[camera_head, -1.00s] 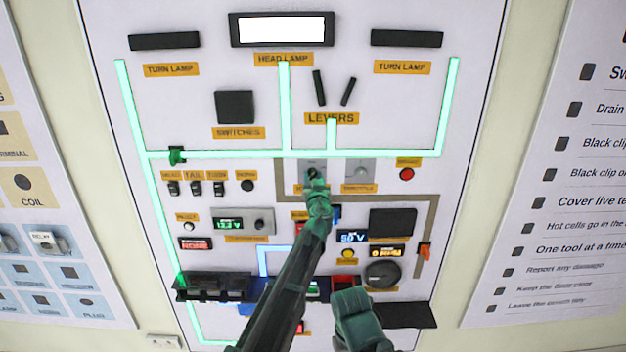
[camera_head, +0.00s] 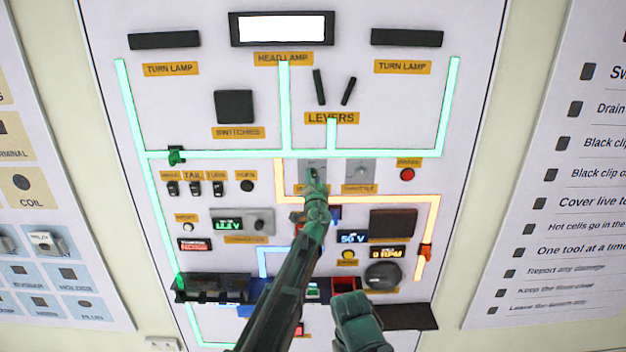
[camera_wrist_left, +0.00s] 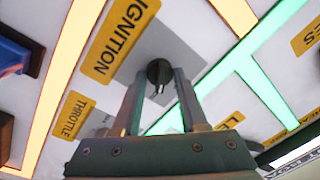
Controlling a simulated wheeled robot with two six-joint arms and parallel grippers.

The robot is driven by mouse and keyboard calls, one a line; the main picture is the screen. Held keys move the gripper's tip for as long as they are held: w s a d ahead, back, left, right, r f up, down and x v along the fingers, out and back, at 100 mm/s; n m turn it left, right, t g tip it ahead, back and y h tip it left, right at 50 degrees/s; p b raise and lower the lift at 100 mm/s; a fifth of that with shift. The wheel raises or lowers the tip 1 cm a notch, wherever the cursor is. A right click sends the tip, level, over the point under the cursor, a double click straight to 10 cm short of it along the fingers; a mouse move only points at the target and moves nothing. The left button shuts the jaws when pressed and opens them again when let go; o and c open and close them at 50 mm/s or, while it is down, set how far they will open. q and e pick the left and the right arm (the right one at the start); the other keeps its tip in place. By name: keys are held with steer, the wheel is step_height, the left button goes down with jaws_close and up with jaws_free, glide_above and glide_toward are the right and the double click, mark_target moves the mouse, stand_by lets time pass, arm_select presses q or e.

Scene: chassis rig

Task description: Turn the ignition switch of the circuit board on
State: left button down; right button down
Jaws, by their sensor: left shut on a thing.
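The ignition switch is a round black knob (camera_wrist_left: 159,70) on a grey plate, beside the orange IGNITION label (camera_wrist_left: 120,38) in the left wrist view. My left gripper (camera_wrist_left: 160,78) is shut on the knob, one finger on each side. In the head view my left gripper (camera_head: 315,176) reaches up to the switch's grey plate (camera_head: 304,165) and hides most of the knob. An orange line (camera_head: 390,199) on the circuit board (camera_head: 265,100) glows from the switch to the right. A green part of my right arm (camera_head: 358,322) shows low in the head view; its jaws cannot be made out.
The throttle plate (camera_head: 361,170) is just right of the switch, with a red button (camera_head: 407,174) beyond it. Lit green lines (camera_head: 220,154) run above. Black trays (camera_head: 212,288) jut out low on the board. Poster boards (camera_head: 560,200) flank it.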

stand_by(0.4)
arm_select(q)
steer(key=shift+c, duration=2.2)
jaws_free()
steer(key=s+d+f+b, duration=0.1)
steer(key=s, duration=1.2)
steer(key=shift+s+d, duration=0.35)
steer(key=shift+d, duration=0.05)
